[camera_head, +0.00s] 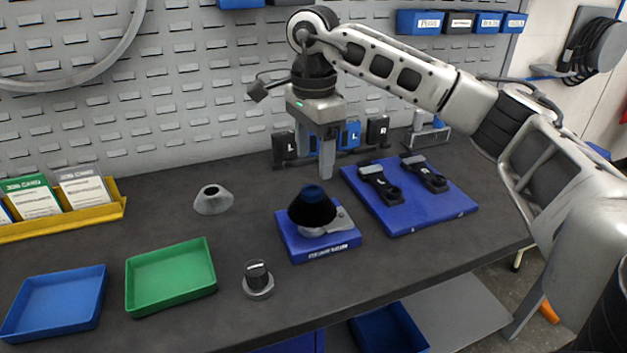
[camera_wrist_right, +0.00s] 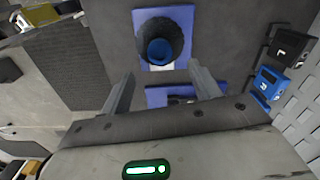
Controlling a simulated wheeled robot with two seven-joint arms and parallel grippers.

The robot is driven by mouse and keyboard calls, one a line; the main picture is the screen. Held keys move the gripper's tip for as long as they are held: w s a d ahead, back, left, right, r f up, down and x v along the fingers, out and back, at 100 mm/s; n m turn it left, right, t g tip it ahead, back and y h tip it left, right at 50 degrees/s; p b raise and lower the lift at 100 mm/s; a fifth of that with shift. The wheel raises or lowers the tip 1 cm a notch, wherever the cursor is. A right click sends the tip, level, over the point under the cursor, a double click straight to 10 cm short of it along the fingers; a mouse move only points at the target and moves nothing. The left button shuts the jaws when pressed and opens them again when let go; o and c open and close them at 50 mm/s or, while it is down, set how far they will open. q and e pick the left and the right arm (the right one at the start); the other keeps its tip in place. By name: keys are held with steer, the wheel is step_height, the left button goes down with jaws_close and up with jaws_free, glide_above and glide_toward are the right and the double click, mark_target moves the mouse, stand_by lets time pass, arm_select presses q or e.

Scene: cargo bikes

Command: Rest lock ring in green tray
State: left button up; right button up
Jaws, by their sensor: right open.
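The green tray (camera_head: 171,277) lies empty at the table's front left. I cannot tell for sure which part is the lock ring. A black cone with a blue top (camera_head: 312,207) stands on a blue fixture (camera_head: 320,246) with a grey base; it also shows in the right wrist view (camera_wrist_right: 160,45). My right gripper (camera_head: 318,165) is open and empty, above and behind the black cone. In the wrist view its fingers (camera_wrist_right: 162,75) are apart with nothing between them. My left gripper is not seen.
An empty blue tray (camera_head: 54,304) lies left of the green one. A grey cone (camera_head: 212,199) stands behind. A blue mat (camera_head: 410,195) with black parts lies right, a yellow card holder (camera_head: 62,214) far left. Black and blue blocks marked L and R stand along the back.

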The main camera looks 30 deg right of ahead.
mark_target(314, 189)
step_height(314, 189, down, 6)
steer(key=shift+r, duration=0.25)
steer(key=shift+f, duration=0.5)
jaws_close()
steer(key=shift+p, duration=0.3)
steer(key=shift+r, duration=0.15)
steer(key=shift+r+p, duration=0.35)
steer(key=shift+r, duration=0.05)
steer(key=shift+r+p, duration=0.7)
steer(key=shift+r, duration=0.3)
steer(key=shift+r+p, duration=0.3)
steer(key=shift+r, duration=0.15)
